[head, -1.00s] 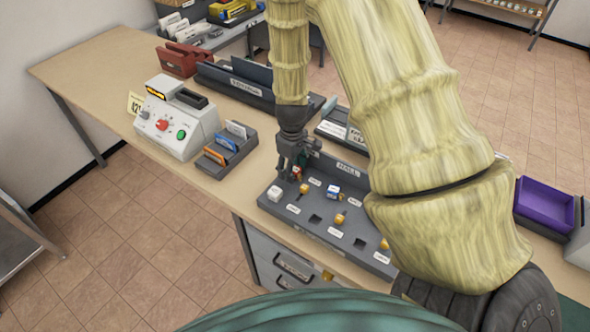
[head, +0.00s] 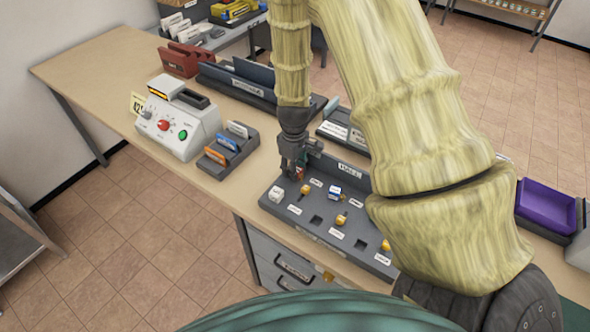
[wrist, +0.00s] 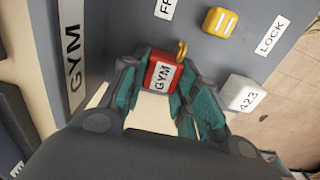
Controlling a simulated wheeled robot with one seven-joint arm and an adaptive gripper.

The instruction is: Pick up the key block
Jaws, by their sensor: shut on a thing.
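The key block is a red block (wrist: 161,74) with a white GYM label and a small gold loop on its far side. In the wrist view it sits between the teal-padded fingers of my gripper (wrist: 160,92), which are shut on it. In the head view my gripper (head: 293,172) points down at the far left part of the grey board (head: 348,232). I cannot tell whether the block still touches the board.
A white block marked A23 (wrist: 240,93) and a yellow block (wrist: 220,22) stand close to my gripper on the board. A grey card holder (head: 229,150) and a control box (head: 178,122) stand to the left. A purple tray (head: 546,205) is at the right.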

